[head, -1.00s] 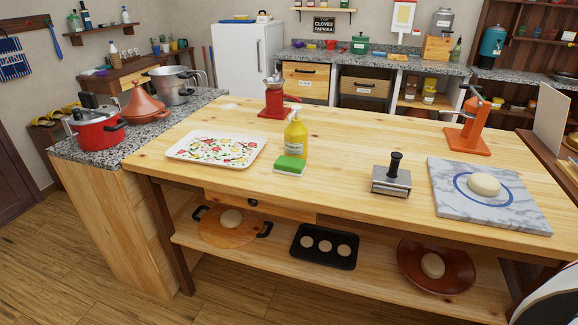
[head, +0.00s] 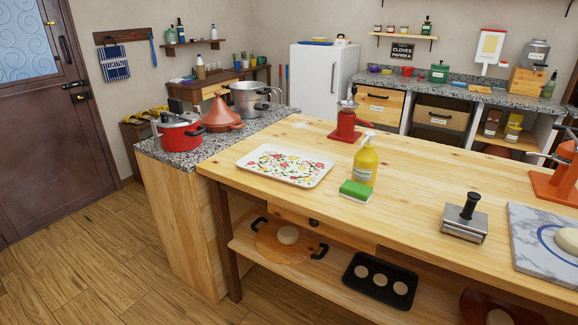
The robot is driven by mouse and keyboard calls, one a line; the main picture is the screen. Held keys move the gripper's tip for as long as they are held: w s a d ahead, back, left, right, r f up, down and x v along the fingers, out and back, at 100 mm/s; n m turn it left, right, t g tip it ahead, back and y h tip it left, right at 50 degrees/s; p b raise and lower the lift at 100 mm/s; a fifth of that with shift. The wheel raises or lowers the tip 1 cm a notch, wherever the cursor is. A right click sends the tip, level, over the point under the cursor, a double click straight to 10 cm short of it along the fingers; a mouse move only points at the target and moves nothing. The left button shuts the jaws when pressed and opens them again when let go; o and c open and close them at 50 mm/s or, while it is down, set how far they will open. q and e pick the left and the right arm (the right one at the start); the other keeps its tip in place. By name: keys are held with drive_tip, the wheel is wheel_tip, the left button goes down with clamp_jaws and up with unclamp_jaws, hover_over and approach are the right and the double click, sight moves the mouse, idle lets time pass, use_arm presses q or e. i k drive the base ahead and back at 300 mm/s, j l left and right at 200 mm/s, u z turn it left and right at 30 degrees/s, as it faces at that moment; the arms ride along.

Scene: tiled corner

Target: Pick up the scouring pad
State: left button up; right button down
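The scouring pad (head: 355,191) is a green and pale-yellow block lying on the wooden table (head: 310,215), near its front edge. It sits just in front of a yellow spray bottle (head: 364,165) and to the right of a floral tray (head: 287,166). Neither of my grippers shows in the head view.
A metal press with a black knob (head: 466,220) and a marble board (head: 530,232) stand to the right on the table. A red grinder (head: 346,124) is behind. A red pot (head: 180,134) stands on the granite counter at left. Wooden floor (head: 100,255) is clear at front left.

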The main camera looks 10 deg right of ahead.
sight(359, 193)
drive_tip(key=i+j+z, duration=0.1)
drive_tip(key=z, duration=0.4)
drive_tip(key=i+j+z, duration=0.25)
drive_tip(key=z, duration=0.25)
drive_tip(key=i+j+z, duration=0.2)
drive_tip(key=i+j, duration=0.15)
drive_tip(key=j, duration=0.3)
drive_tip(key=i+j+z, duration=0.1)
drive_tip(key=j, duration=0.2)
drive_tip(key=i+j, duration=0.15)
drive_tip(key=j, duration=0.2)
drive_tip(key=i+j, duration=0.15)
drive_tip(key=j, duration=0.15)
drive_tip(key=i+j, duration=0.2)
drive_tip(key=j, duration=0.15)
